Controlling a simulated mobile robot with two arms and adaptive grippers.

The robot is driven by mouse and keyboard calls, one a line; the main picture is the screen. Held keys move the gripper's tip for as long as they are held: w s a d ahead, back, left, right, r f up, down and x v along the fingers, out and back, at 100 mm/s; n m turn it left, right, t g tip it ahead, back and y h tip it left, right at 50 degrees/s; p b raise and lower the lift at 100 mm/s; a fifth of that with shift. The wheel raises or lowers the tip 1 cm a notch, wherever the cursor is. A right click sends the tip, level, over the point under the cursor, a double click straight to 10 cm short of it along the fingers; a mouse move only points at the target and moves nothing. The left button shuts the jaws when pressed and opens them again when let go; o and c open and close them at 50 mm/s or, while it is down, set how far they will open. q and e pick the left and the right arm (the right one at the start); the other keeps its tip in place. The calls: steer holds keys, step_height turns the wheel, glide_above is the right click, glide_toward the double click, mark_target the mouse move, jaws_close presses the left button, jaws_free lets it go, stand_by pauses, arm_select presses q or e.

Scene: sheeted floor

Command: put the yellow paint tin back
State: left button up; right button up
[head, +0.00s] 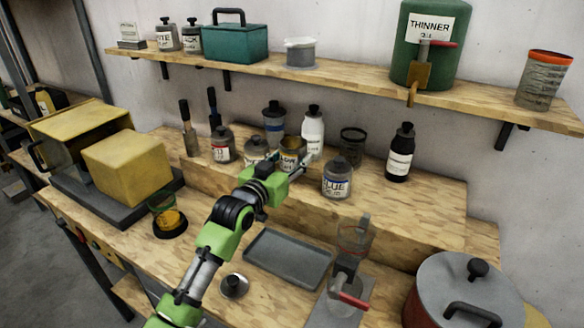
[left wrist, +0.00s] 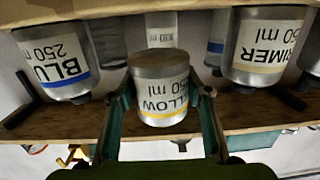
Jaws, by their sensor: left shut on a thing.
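The yellow paint tin (head: 291,154) is a small grey metal tin with a yellow band, over the raised wooden step at the back of the bench. In the left wrist view, which is upside down, the yellow tin (left wrist: 162,95) stands between the two green fingers. My left gripper (head: 292,170) is shut on it. The tin's dark round underside shows in that view, so it seems lifted off the step. The gripper and arm partly hide it in the head view. My right gripper is not in view.
The blue tin (head: 337,179) stands to the right, and the primer tin (left wrist: 262,50) on the other side. A white bottle (head: 313,128) and a dark jar (head: 353,146) stand behind. A grey tray (head: 288,258) lies in front. A black bottle (head: 400,153) stands farther right, with clear wood around it.

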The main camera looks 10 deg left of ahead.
mark_target(292, 169)
arm_select(q)
steer(key=shift+w+f, duration=0.35)
steer(key=shift+w, duration=0.05)
step_height(292, 169, down, 3)
steer(key=shift+w+p, duration=0.1)
steer(key=shift+p, duration=0.5)
steer(key=shift+f, duration=0.2)
steer(key=shift+f, duration=0.2)
steer(key=o, duration=1.4)
